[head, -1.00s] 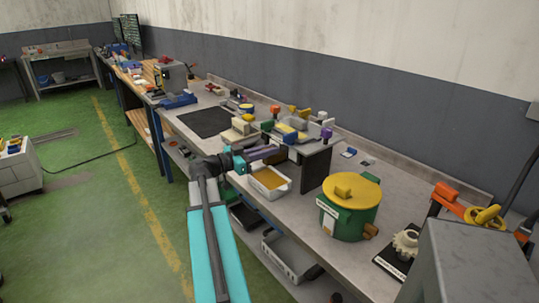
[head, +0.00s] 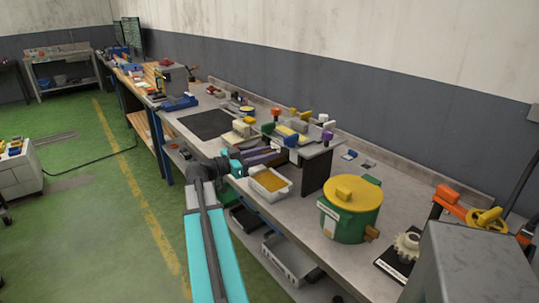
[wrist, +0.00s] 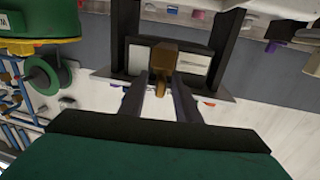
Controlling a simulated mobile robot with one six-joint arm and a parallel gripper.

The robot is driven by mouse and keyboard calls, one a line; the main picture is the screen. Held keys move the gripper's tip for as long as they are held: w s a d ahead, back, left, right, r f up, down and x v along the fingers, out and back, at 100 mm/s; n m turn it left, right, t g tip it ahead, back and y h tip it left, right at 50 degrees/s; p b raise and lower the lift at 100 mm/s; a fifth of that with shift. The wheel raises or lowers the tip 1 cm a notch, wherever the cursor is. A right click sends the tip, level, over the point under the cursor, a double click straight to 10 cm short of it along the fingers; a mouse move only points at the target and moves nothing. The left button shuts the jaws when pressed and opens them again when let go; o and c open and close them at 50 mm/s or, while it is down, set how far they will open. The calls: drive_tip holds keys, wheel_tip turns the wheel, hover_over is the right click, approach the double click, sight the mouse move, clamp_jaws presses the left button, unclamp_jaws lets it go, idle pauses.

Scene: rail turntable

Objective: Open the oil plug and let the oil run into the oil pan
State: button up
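My gripper (head: 278,152) reaches in from the left, over the bench's front edge, at the grey plate on black legs. In the wrist view it (wrist: 160,92) is open, its two fingers apart on either side of a small golden-brown knob, which I take for the oil plug (wrist: 160,88). Gaps show between knob and fingers. The knob sits on a brown block (wrist: 165,60) between pale panels. A white pan (head: 282,193) with an amber-yellow inside stands just below the gripper on the front of the bench. No falling stream of oil is visible.
A green pot with a yellow lid (head: 345,190) and a brown spout stands to the right of the plate. The plate's black leg (head: 316,172) is close to the fingers. Several coloured-handled parts crowd the plate. A dark mat (head: 207,123) lies farther back.

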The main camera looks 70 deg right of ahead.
drive_tip(key=b+v, duration=0.2)
drive_tip(key=v, duration=1)
drive_tip(key=shift+a+b, duration=0.2)
drive_tip(key=shift+b, duration=0.1)
drive_tip(key=shift+w, duration=0.2)
